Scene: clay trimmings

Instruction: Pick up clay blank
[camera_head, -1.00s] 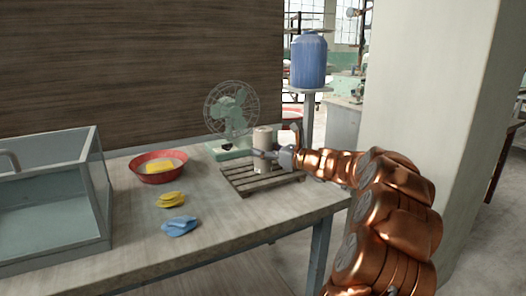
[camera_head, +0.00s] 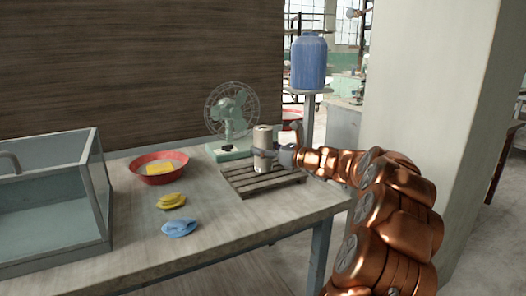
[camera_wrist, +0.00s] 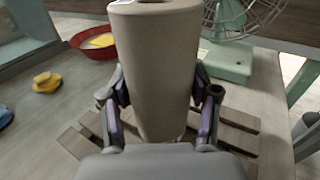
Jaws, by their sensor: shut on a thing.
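The clay blank (camera_head: 262,141) is a beige upright cylinder over the wooden slatted rack (camera_head: 240,184) on the table. My gripper (camera_head: 268,153) is shut on it from the right, around its middle. In the wrist view the blank (camera_wrist: 154,65) stands between the two fingers of my gripper (camera_wrist: 160,100), which press on its sides. The rack (camera_wrist: 235,132) shows beneath and beside the blank. Whether the blank's base touches the slats I cannot tell for sure.
A green fan (camera_head: 230,115) stands close behind the rack. A red bowl (camera_head: 158,178) with a yellow thing inside, a yellow cloth (camera_head: 171,201), a blue cloth (camera_head: 180,227) and a glass-sided tank (camera_head: 50,205) lie left. The table front is clear.

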